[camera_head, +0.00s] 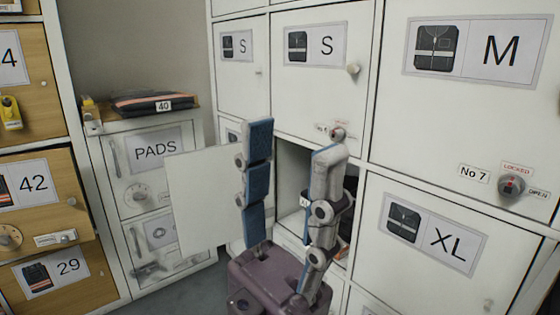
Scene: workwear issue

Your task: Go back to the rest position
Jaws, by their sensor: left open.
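My left gripper (294,141) rises from the bottom middle of the head view. Its two long fingers with blue pads point up and stand wide apart, with nothing between them. Its purple-grey palm (262,284) is at the bottom. It is in front of an open locker compartment (291,182), which the right-hand finger partly covers. Something dark is inside the compartment, mostly hidden behind that finger. The compartment's white door (200,200) seems to stand open to the left, behind the left-hand finger. My right gripper is not in view.
Shut white lockers marked S (326,46), M (501,50) and XL (447,241) fill the right. A PADS cabinet (155,150) stands at left, with a folded dark garment tagged 40 (140,101) on top. Wooden lockers 42 (35,184) and 29 (68,266) are at far left.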

